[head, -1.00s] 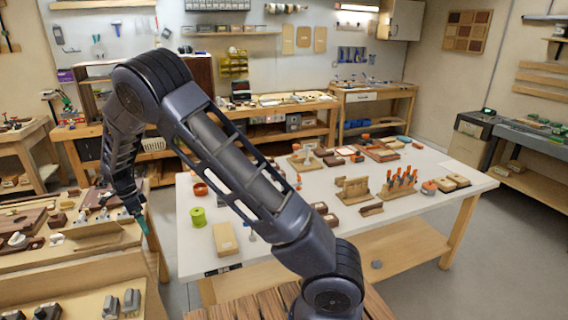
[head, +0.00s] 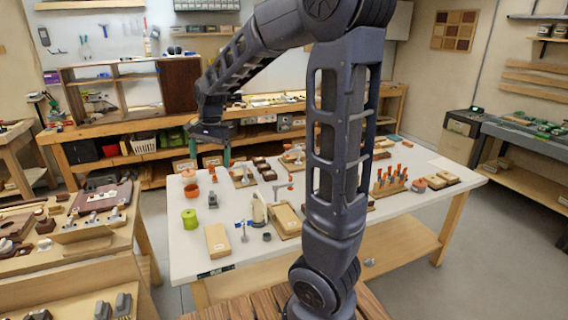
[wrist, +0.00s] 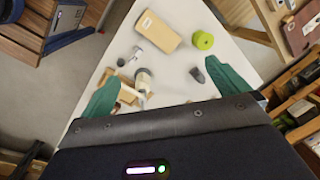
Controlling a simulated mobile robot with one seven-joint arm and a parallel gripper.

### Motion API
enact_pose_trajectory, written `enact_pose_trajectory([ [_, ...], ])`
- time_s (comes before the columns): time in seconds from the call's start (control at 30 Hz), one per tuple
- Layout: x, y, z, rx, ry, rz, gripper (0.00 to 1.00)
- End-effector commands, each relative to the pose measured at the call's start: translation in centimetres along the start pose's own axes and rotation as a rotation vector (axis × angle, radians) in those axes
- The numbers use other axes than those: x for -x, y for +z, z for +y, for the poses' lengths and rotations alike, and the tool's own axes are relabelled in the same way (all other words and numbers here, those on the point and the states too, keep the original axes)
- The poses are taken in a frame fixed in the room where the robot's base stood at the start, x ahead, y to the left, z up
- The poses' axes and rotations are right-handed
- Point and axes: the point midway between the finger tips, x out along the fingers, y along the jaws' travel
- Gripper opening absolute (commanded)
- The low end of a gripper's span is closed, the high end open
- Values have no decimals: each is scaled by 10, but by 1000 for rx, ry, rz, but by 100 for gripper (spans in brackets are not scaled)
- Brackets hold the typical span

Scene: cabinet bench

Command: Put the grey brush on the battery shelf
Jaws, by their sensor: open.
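My gripper (head: 210,155) is open and empty, its green fingers pointing down above the far left part of the white table (head: 205,250). In the wrist view my gripper (wrist: 168,88) has its fingers spread wide with nothing between them. A small dark grey object (head: 213,200) stands on the table below; it also shows in the wrist view (wrist: 197,75), near the right finger. It may be the grey brush, but it is too small to be sure. I cannot tell which shelf is the battery shelf; an open shelved cabinet (head: 137,72) stands on the back bench.
A green spool (head: 190,218), a tan block (head: 218,240) and an orange-red container (head: 191,190) sit near the table's left edge. A bench with brown trays (head: 100,200) stands at left. An orange-handled tool rack (head: 390,180) is at right.

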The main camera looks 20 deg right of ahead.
Motion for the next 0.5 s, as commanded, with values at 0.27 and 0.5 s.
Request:
enact_pose_trajectory([
  [0.27, 44, 3, 83, 185, -69, 76, 100],
  [0.5, 66, 19, 149, 351, -90, 170, 100],
])
